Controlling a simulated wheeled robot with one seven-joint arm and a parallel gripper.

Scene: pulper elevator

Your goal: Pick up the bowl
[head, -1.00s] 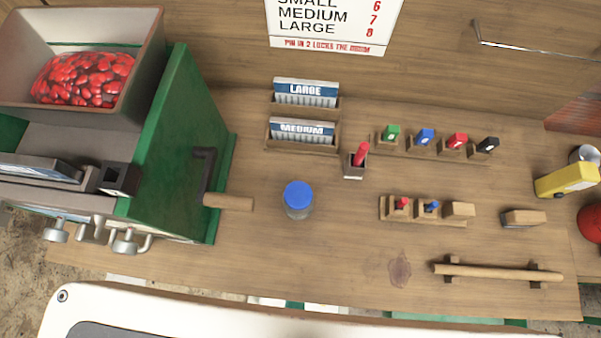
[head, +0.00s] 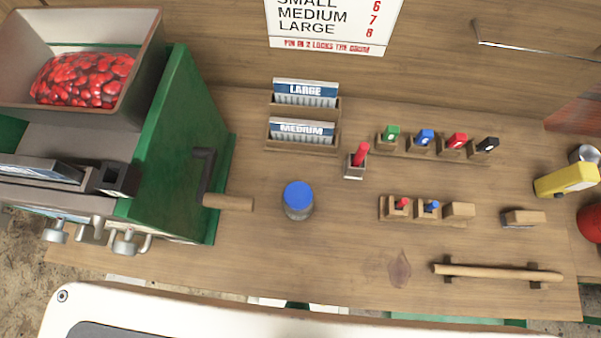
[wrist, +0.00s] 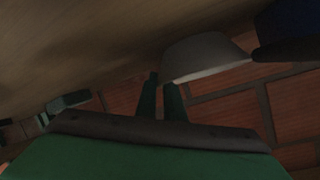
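A pale grey, bowl-like thing (wrist: 205,57) shows in the dim wrist view, above the middle. Its sides slope and its wider edge is lower in the picture; I cannot be sure that it is the bowl. In the head view no plain bowl stands on the wooden bench (head: 340,235). A silvery round thing (head: 584,154) at the right edge is partly hidden, and I cannot tell what it is.
A green machine (head: 185,150) with a hopper of red fruit stands left, its crank handle (head: 228,202) sticking out. A blue-lidded jar (head: 298,200) stands mid-bench. Racks and stamps lie right. The wrist view shows brick (wrist: 225,110) and a green, dark-edged surface (wrist: 150,155).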

